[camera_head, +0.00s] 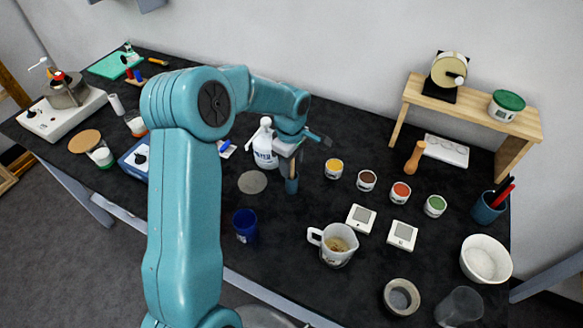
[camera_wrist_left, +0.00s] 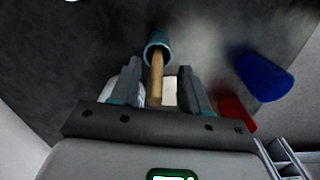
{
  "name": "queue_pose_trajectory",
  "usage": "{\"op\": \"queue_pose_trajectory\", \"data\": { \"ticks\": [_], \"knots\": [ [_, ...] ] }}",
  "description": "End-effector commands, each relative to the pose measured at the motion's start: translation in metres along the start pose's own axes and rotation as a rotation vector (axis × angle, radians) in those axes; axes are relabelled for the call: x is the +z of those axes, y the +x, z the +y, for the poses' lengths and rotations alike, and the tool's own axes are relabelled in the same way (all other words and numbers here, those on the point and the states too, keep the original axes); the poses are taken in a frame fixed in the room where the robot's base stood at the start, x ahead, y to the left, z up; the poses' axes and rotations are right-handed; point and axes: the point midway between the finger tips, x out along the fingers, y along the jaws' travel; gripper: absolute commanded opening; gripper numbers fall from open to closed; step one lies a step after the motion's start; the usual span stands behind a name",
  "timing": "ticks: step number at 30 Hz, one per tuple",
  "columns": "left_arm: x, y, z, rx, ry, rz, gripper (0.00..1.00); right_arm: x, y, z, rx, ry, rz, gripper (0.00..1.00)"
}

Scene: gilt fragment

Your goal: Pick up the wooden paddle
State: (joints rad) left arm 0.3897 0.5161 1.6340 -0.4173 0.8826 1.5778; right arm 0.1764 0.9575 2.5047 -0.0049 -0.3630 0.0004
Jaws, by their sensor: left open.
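The wooden paddle shows in the left wrist view as a light wooden shaft (camera_wrist_left: 156,78). It stands between my two fingers, with one end in a teal holder (camera_wrist_left: 157,46). My left gripper (camera_wrist_left: 160,72) is open, with a finger on either side of the shaft; I cannot tell whether either touches it. In the head view my left gripper (camera_head: 290,150) points down over the teal holder (camera_head: 291,185) in the middle of the table. There the paddle is mostly hidden by the gripper. My right gripper is not in view.
A white spray bottle (camera_head: 265,150) stands close left of the gripper. A blue cup (camera_head: 245,225) and a measuring jug (camera_head: 338,244) stand in front. Several small paint pots (camera_head: 367,180) are to the right. A wooden shelf (camera_head: 465,112) stands at the back right.

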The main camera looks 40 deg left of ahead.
Motion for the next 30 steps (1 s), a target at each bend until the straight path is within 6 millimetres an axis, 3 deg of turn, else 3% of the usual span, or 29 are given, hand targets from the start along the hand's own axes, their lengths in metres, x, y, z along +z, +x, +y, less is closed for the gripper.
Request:
{"op": "queue_pose_trajectory", "data": {
  "ticks": [5,12,17,30],
  "knots": [
    [0.0,0.02,0.001,-0.001,0.001,0.0,0.46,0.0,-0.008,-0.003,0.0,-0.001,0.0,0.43],
    [0.0,0.023,0.002,0.002,0.001,0.0,0.46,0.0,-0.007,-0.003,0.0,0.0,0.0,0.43],
    [0.0,0.023,0.002,0.001,0.0,0.0,0.0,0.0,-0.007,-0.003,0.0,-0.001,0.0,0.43],
    [0.0,0.018,0.002,0.002,0.001,0.0,0.0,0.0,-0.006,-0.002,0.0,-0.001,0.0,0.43]
  ]
}}
